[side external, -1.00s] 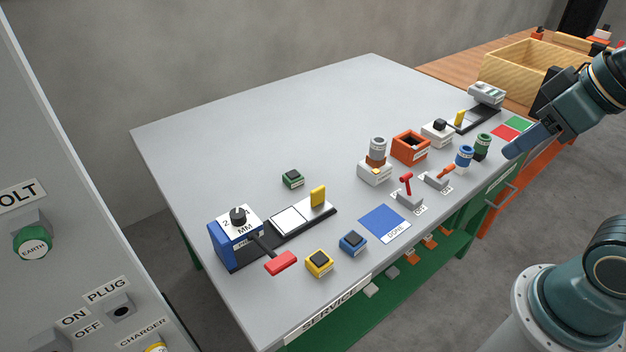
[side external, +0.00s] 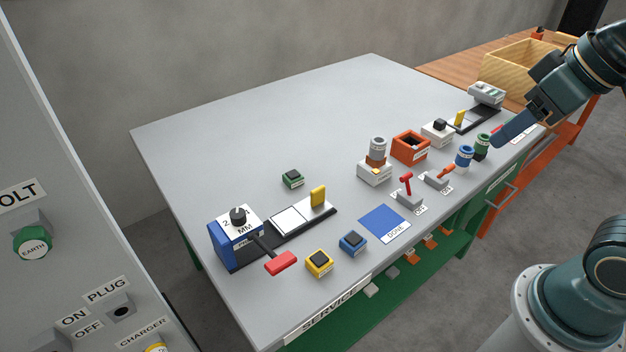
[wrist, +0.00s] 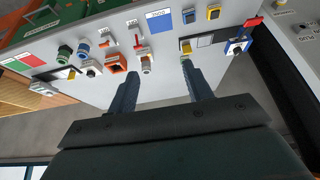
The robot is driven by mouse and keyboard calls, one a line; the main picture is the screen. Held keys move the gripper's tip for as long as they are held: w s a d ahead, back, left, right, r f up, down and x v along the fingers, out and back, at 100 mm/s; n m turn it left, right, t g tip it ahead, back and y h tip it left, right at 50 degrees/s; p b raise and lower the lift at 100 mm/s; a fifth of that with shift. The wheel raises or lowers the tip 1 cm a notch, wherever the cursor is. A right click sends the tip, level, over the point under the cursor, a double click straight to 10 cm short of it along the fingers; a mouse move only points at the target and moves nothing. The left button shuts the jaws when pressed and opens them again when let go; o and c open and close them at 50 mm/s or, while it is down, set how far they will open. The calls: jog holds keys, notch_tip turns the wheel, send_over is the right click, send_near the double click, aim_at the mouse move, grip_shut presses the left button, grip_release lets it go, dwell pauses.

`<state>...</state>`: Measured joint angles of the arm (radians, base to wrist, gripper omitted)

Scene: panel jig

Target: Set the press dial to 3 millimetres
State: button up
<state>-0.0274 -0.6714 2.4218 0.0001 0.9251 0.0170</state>
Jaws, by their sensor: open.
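The press (side external: 228,252) is a blue block at the near left of the grey table, with a white top marked "MM" and a "2". Its black dial (side external: 238,215) sits on that top; its exact setting is too small to read. A lever with a red handle (side external: 281,263) sticks out in front. The press also shows at the upper right of the wrist view (wrist: 237,46). My gripper (side external: 500,138) is over the table's far right end, well away from the dial. In the wrist view its two fingers (wrist: 158,85) are apart with nothing between them.
A black rail with a white plate (side external: 289,220) and a yellow block (side external: 319,195) runs from the press. Yellow (side external: 319,263), blue (side external: 353,243) and green (side external: 292,179) buttons stand nearby. Levers (side external: 408,193) and an orange box (side external: 410,147) stand further right. The table's back (side external: 300,110) is clear.

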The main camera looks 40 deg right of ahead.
jog(key=w+a+r+g, duration=0.1)
jog(key=w+a+r, duration=0.3)
jog(key=w, duration=0.6)
jog(key=n+g, duration=0.2)
jog(key=g, duration=0.2)
send_over(237, 213)
notch_tip(237, 213, down, 13)
jog(key=shift+f, duration=0.2)
jog(key=shift+f, duration=0.15)
notch_tip(237, 213, down, 14)
jog(key=shift+r, duration=0.25)
jog(key=c, duration=1)
